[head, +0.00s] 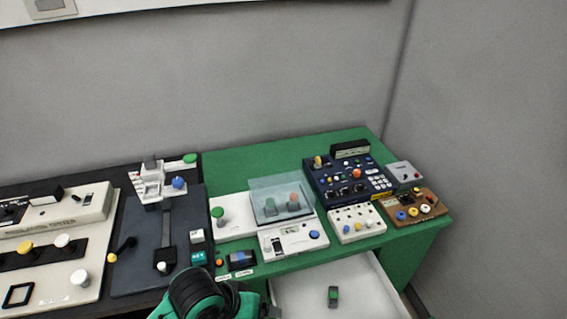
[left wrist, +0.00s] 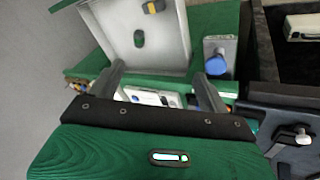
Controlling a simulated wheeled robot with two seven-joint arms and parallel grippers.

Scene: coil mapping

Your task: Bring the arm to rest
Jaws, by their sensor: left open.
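My left arm (head: 205,295), green and black, comes in at the bottom of the head view, in front of the bench. In the left wrist view my left gripper (left wrist: 163,82) has its two dark fingers spread wide apart. I see nothing held between them. A white device (left wrist: 150,97) shows behind the gap between the fingers, and it is partly hidden by the gripper body. My right gripper is in neither view.
A white drawer (head: 355,285) stands open below the green bench (head: 255,158), holding a small green-and-black object (head: 333,296). Switch panels crowd the bench: a dark blue console (head: 318,183), a clear-lidded box (head: 280,200), a black lever panel (head: 135,275). Grey walls stand behind and right.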

